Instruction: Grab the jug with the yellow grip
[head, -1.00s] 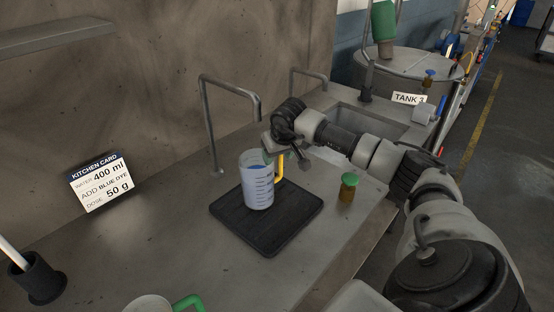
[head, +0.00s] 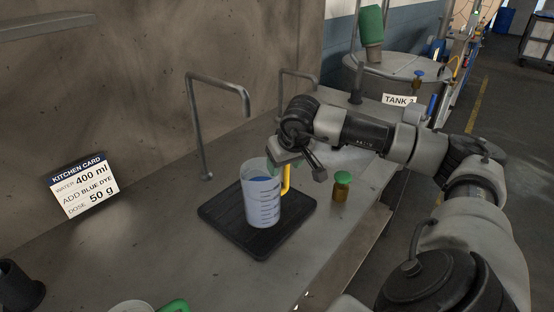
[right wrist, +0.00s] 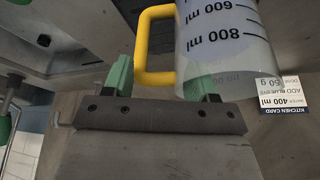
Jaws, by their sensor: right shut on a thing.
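The jug (head: 262,198) is clear with a measuring scale, blue liquid inside and a yellow grip (head: 286,178) on its right side. It is over the black mat (head: 235,232), tilted slightly; I cannot tell whether its base touches the mat. My right gripper (head: 287,163) is shut on the yellow grip. In the right wrist view the yellow grip (right wrist: 144,45) lies between the green fingertips (right wrist: 162,80), with the jug (right wrist: 222,40) beside it. My left gripper is not in view.
A small amber bottle with a green cap (head: 341,190) stands right of the mat. A kitchen card (head: 84,186) leans at the left. A metal rail (head: 196,130) rises behind the jug. A green-handled vessel (head: 174,306) is cut off at the bottom. Bare counter lies left of the mat.

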